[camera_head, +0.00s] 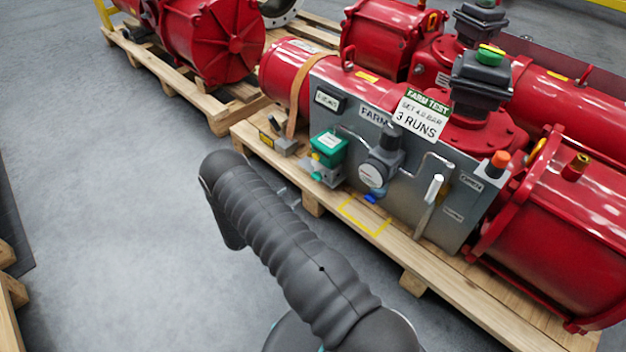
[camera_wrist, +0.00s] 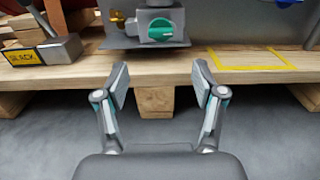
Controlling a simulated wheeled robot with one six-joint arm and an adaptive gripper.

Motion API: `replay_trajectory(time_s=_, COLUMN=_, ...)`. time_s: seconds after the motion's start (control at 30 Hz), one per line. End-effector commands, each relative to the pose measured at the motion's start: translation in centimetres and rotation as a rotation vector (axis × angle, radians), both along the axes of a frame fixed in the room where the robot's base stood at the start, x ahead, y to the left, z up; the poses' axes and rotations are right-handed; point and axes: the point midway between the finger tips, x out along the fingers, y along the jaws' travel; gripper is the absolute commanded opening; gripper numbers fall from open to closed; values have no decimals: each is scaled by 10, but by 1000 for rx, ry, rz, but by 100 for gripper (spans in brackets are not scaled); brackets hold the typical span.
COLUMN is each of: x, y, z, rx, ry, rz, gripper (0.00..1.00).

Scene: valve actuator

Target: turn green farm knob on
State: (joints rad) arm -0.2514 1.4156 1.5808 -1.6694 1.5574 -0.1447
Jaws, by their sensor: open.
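The green knob (camera_wrist: 160,30) is a round teal-green dial with a raised grip bar, on a grey block above the pallet edge in the wrist view. In the head view the knob (camera_head: 317,176) is small, below a green box (camera_head: 328,148) on the grey panel. My gripper (camera_wrist: 160,80) is open and empty, its two fingers spread below and in front of the knob, apart from it. In the head view my dark sleeved arm hides the gripper's fingers.
The grey panel (camera_head: 350,105) carries a gauge, pipes and a white-handled lever (camera_head: 433,188). A wooden pallet (camera_wrist: 190,66) runs beneath it. A block marked "SLACK" (camera_wrist: 45,52) with a handle lies left of the knob. Grey floor (camera_head: 90,130) at left is clear.

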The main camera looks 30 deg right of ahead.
Motion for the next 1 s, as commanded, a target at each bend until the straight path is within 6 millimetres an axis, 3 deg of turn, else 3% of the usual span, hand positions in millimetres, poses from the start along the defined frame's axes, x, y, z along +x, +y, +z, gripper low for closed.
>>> replay_trajectory(time_s=0.5, x=30, y=-89, z=1, rx=0, ry=-1, rz=-6, gripper=69)
replay_trajectory(time_s=0.7, x=38, y=-107, z=0, rx=1, ry=0, rz=-4, gripper=69)
replay_trajectory(time_s=1.0, x=40, y=-112, z=0, rx=1, ry=0, rz=-2, gripper=69)
